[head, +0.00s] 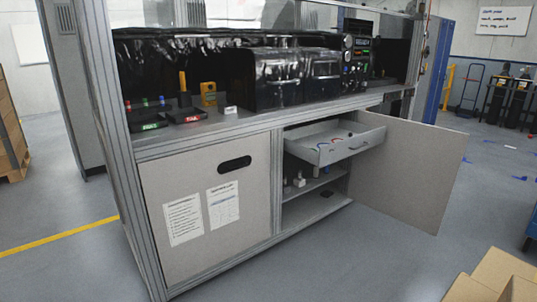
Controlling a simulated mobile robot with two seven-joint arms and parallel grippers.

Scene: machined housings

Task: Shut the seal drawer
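The seal drawer (350,149) is a grey, shallow drawer pulled out of the right half of the workbench, below the bench top. Below the drawer, the open cabinet shows shelves (318,184) with small parts. Neither of my grippers is in the head view.
The left cabinet panel (190,240) is closed, with two paper sheets and a dark slot. Trays and dark machinery (290,78) stand on the bench top. Cardboard boxes (495,280) are at the lower right. The floor in front of the cabinet is clear.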

